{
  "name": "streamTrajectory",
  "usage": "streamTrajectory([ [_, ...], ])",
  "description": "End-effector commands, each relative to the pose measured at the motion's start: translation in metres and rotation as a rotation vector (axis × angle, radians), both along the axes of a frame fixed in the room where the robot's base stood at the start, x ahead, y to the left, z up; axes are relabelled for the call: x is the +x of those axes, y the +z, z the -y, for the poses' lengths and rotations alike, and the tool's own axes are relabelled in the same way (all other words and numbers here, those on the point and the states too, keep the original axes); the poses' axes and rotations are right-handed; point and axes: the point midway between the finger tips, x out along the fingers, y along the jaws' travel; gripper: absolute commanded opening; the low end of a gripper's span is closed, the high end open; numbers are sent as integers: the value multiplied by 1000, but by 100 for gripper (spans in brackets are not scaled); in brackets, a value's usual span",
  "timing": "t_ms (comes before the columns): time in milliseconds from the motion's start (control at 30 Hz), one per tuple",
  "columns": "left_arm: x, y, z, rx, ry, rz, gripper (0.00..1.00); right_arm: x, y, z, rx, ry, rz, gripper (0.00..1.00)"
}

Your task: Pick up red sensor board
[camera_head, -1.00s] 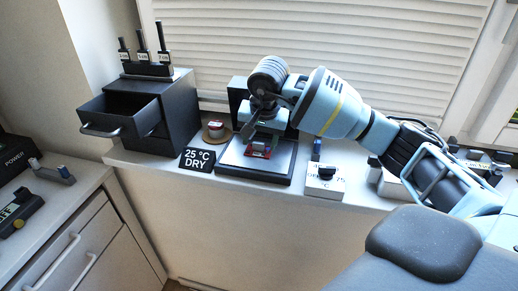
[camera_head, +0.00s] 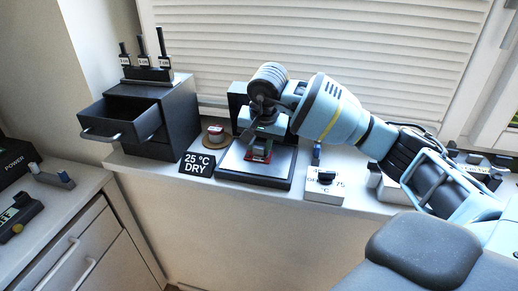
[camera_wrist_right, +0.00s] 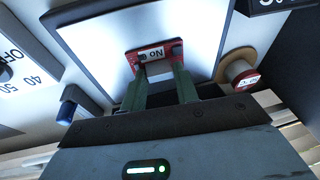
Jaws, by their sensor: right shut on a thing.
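The red sensor board (camera_head: 258,155) is a small red piece at the bright plate (camera_head: 239,165) of a black-framed stand. In the right wrist view the red board (camera_wrist_right: 134,63) shows a white label and dark round spots. My right gripper (camera_head: 261,143) reaches down from above, and its green fingers are shut on the board. In the right wrist view the fingertips of the gripper (camera_wrist_right: 159,72) meet the board's near edge. I cannot tell whether the board touches the plate. My left gripper is not in view.
A black "25 °C DRY" sign (camera_head: 197,164) and a round red-topped spool (camera_head: 216,134) stand left of the stand. A white dial box (camera_head: 325,185) is to its right. A black cabinet (camera_head: 175,115) with an open drawer stands further left.

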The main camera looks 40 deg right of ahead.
Motion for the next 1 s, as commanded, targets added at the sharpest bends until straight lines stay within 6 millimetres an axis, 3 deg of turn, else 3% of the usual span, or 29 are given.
streamTrajectory([
  [100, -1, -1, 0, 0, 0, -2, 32, 0, 3, 0, -1, 0, -1, 0],
  [367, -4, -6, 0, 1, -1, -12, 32, 1, 34, 0, 0, 0, 3, 0],
  [1000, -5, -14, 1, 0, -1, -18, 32, -107, 46, -79, -1, 5, 0, 0],
])
